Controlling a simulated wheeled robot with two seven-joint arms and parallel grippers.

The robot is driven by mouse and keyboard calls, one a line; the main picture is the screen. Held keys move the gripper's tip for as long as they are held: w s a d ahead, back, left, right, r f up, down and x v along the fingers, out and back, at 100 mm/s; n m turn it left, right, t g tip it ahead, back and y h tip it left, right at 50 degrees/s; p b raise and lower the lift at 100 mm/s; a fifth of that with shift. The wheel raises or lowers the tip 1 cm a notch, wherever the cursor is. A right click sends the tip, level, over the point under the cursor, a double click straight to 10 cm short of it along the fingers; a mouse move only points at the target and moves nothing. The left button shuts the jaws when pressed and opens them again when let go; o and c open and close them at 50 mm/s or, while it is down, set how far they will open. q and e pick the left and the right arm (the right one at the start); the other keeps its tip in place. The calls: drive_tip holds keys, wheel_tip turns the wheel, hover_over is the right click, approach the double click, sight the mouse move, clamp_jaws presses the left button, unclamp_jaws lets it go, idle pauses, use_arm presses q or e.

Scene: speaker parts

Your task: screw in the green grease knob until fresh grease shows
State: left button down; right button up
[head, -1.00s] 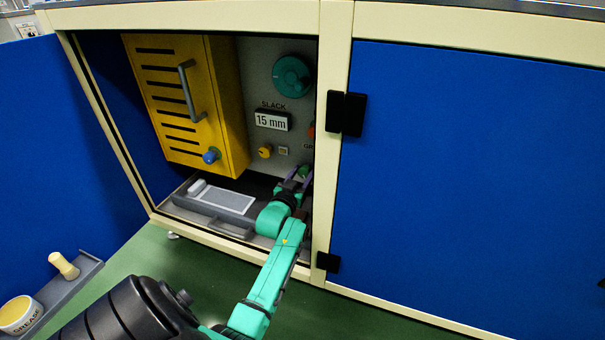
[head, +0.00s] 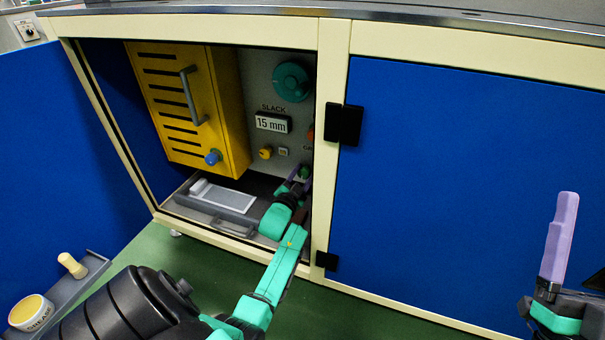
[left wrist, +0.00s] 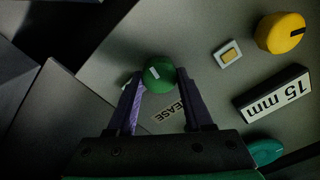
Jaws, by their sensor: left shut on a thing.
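The green grease knob (head: 304,172) sits low on the grey panel inside the open cabinet, close to the door post. In the left wrist view the round green knob (left wrist: 158,74), with a white mark on its face, is between the purple fingertips of my left gripper (left wrist: 156,80). My left gripper (head: 296,182) is shut on it. Below the knob, a label partly reads "EASE". A small white-framed window (left wrist: 229,54) with a yellowish patch is beside the yellow knob. My right gripper (head: 562,245) is at the right edge, partly cut off, with one purple finger clearly showing.
The panel also bears a yellow knob (head: 265,153), a "15 mm" slack display (head: 271,123) and a teal wheel (head: 292,81). The blue door (head: 450,190) is beside the post.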

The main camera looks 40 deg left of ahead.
use_arm(q)
drive_tip(key=shift+f+m, duration=0.1)
drive_tip(key=shift+m, duration=0.7)
use_arm(e)
drive_tip(key=shift+w+a+f+g, duration=0.1)
drive_tip(key=shift+w+f+g, duration=0.05)
drive_tip(key=shift+f, duration=0.25)
drive_tip(key=shift+w+a+f+g, duration=0.1)
drive_tip(key=shift+w+f+g, duration=0.05)
drive_tip(key=shift+f, duration=0.25)
drive_tip(key=shift+d, duration=0.1)
use_arm(q)
drive_tip(key=shift+c, duration=1.5)
unclamp_jaws()
